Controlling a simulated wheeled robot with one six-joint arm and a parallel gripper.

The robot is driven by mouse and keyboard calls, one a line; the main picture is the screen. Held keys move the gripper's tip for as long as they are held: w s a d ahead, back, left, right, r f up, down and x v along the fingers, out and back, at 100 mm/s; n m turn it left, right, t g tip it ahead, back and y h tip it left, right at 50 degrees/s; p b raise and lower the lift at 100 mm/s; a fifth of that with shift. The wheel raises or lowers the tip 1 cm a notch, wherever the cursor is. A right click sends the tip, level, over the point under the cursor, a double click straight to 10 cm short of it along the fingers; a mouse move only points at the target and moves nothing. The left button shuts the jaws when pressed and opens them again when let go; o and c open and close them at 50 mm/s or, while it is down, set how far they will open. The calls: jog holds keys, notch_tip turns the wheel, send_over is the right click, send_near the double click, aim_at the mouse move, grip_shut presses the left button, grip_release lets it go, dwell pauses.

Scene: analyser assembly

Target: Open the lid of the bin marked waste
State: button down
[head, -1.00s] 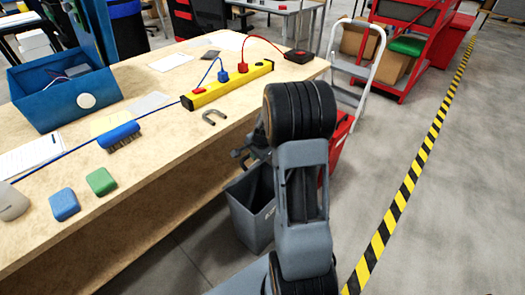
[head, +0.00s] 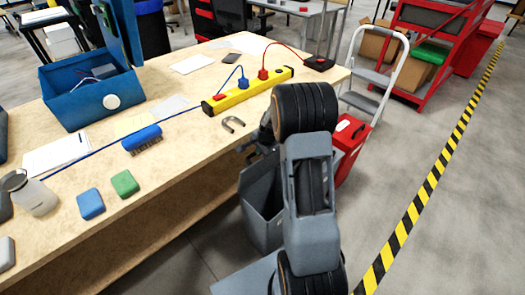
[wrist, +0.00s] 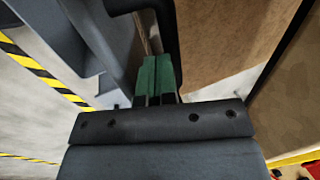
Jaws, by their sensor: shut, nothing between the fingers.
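A grey bin (head: 262,212) stands on the floor against the right end of the workbench, partly behind my arm. Its marking is too small to read, and its lid's position is unclear. A red bin (head: 350,143) with a black handle on top stands behind it to the right. My gripper (wrist: 156,82) shows green fingertips pressed together with nothing between them. In the head view it is mostly hidden by my arm, above the grey bin near the bench edge. In the wrist view a blue-grey panel (wrist: 105,40) and a dark bar lie close by the fingers.
The workbench (head: 180,190) carries a blue box (head: 80,100), a yellow power strip (head: 246,91), a brush (head: 143,138) and small blocks. A step ladder (head: 375,75) stands behind the red bin. Floor to the right is clear, with a yellow-black tape line (head: 430,180).

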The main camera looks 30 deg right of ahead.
jog(key=shift+a, duration=0.1)
dwell(0.3)
notch_tip(320, 180, up, 10)
jog(key=p, duration=0.8)
jog(key=s+n, duration=0.1)
jog(key=s+a+f+n+g, duration=0.1)
jog(key=n, duration=0.1)
jog(key=shift+s+a+f+y, duration=0.15)
jog(key=shift+s+f+y, duration=0.15)
jog(key=shift+s, duration=0.1)
jog(key=s+a+r+n+p, duration=0.3)
jog(key=s+a+r+n, duration=0.3)
jog(key=s+r, duration=0.3)
jog(key=s+a+r+n+t+h+p, duration=0.1)
jog(key=s+a+r+n+p, duration=0.3)
jog(key=s+r, duration=0.6)
notch_tip(320, 180, up, 6)
jog(key=shift+s+a+f+n, duration=0.25)
jog(key=shift+s+a+n, duration=0.05)
jog(key=shift+a+n, duration=0.9)
